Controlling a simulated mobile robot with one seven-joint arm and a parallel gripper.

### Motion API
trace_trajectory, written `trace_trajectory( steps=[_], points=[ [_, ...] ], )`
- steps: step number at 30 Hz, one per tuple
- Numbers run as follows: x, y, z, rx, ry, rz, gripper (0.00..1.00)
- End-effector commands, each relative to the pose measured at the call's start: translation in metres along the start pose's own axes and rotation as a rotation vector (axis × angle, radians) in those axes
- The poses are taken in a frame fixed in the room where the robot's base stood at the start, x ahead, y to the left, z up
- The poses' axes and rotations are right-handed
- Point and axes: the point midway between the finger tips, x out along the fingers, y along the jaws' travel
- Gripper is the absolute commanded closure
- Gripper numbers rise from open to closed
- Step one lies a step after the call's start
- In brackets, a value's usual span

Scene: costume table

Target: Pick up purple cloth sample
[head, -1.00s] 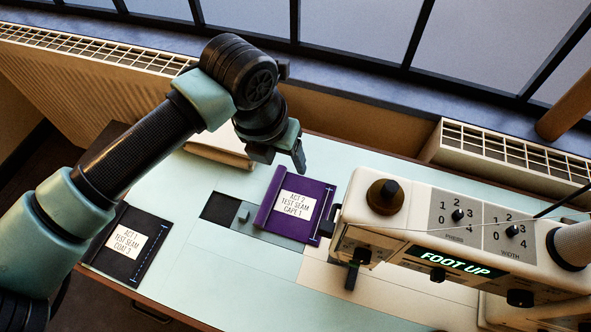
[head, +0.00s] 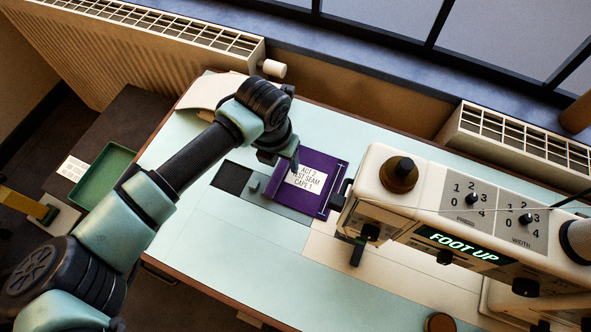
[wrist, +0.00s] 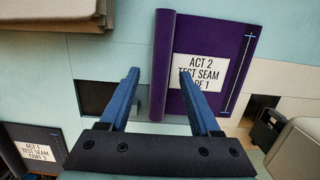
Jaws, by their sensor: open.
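The purple cloth sample (head: 323,183) lies flat on the pale green table beside the sewing machine, with a white label reading "ACT 2 TEST SEAM CAPE 1". In the wrist view it (wrist: 222,100) shows a raised, rolled left edge. My gripper (head: 283,163) is above the sample's left upper part in the head view. In the wrist view my gripper (wrist: 159,73) is open and empty, with the rolled edge between the two blue fingers in the picture. The right finger covers part of the label. I cannot tell the height above the cloth.
The cream sewing machine (head: 400,215), display reading "FOOT UP", stands close right of the sample. A dark rectangle (head: 232,177) is left of it. A dark sample (wrist: 35,148) labelled "ACT 1" shows in the wrist view. A green tray (head: 103,180) is at far left.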

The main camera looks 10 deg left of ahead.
Motion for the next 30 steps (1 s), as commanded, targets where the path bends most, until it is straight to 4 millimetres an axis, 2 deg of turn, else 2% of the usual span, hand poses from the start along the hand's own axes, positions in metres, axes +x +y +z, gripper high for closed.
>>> trace_trajectory(
  steps=[3,10,11,21,30],
  points=[
    [0.0102,-0.0001,-0.0003,0.002,0.001,0.001,0.36],
    [0.0112,-0.0001,-0.0001,0.003,0.000,0.001,0.36],
    [0.0111,-0.0001,-0.0001,0.002,0.000,0.001,0.40],
    [0.0108,-0.0001,0.0000,0.002,0.000,0.001,1.00],
    [0.0105,-0.0001,0.0002,0.002,-0.001,0.001,1.00]
  ],
)
